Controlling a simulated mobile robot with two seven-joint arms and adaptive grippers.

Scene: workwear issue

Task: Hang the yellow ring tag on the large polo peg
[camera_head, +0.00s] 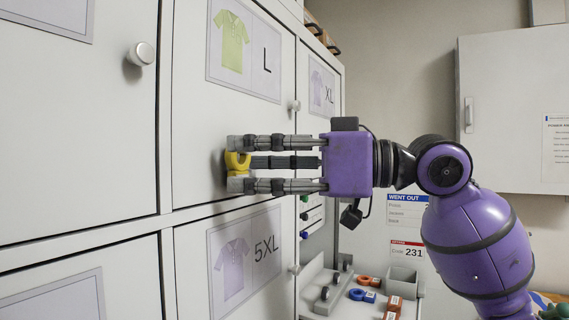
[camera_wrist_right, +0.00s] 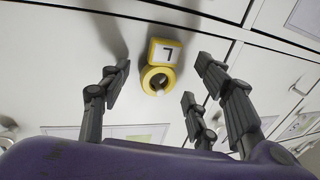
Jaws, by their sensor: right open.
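The yellow ring tag (camera_head: 237,163) is at the white L door, below its card with a green polo (camera_head: 231,42). In the right wrist view the tag (camera_wrist_right: 147,80) shows its ring around a pale peg end (camera_wrist_right: 158,82), with its lettered plate hanging from the ring toward the top of that picture. My right gripper (camera_head: 241,164) is open, its fingers spread around the tag with visible gaps on both sides in the wrist view. Whether the ring sits fully back on the peg is hard to tell. My left gripper is not in view.
Other doors surround this one, including a 5XL door with a purple polo card (camera_head: 232,258) below and an XL card (camera_head: 321,87) to the right. Round knobs (camera_head: 140,54) stick out. A grey tray (camera_head: 322,290) with several coloured tags stands at lower right. A wall cabinet (camera_head: 500,100) is at right.

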